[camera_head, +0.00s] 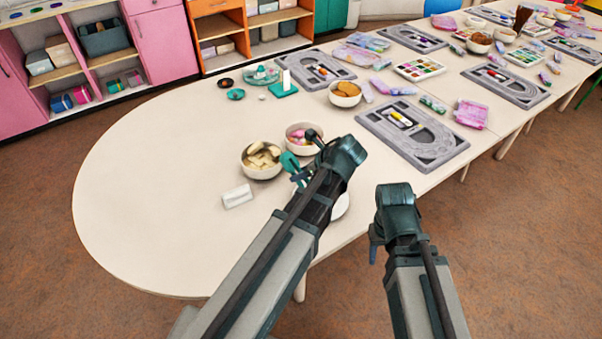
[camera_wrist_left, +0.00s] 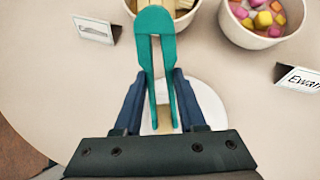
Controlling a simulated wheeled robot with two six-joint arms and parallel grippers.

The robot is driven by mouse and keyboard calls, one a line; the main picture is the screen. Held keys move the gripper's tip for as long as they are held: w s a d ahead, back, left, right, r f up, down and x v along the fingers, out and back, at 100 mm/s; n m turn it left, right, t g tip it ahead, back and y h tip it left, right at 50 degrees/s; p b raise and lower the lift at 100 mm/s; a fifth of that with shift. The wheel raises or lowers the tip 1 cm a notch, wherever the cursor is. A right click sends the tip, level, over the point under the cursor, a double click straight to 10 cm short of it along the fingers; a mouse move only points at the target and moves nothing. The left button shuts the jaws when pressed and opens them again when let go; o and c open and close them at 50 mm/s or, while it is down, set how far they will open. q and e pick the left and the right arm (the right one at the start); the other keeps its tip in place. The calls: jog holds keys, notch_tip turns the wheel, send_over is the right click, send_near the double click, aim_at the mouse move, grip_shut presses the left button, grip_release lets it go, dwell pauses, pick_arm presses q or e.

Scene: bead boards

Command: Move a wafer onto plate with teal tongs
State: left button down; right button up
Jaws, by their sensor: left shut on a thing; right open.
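My left gripper (camera_head: 299,179) is shut on the teal tongs (camera_head: 289,162); in the left wrist view the tongs (camera_wrist_left: 154,22) stand between its two dark fingers (camera_wrist_left: 160,105). A tan piece, likely a wafer (camera_wrist_left: 165,121), shows between the tongs' arms near their lower end, over the white plate (camera_wrist_left: 212,105). I cannot tell whether it is gripped or resting. In the head view the plate (camera_head: 342,208) is mostly hidden behind my left arm. A bowl of wafers (camera_head: 262,161) stands left of the tongs. My right gripper (camera_head: 375,245) is open and empty, near the table's front edge.
A bowl of colourful sweets (camera_head: 303,139) stands beside the wafer bowl. A bowl of biscuits (camera_head: 345,94) and grey bead boards (camera_head: 412,133) are farther back. The table's left part is clear.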

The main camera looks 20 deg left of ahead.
pick_arm(q)
jog(key=c, duration=0.8)
grip_release()
jog(key=shift+c, duration=0.2)
jog(key=shift+r, duration=0.1)
notch_tip(320, 180, up, 10)
jog(key=p, duration=1)
jog(key=shift+o, duration=0.2)
grip_shut()
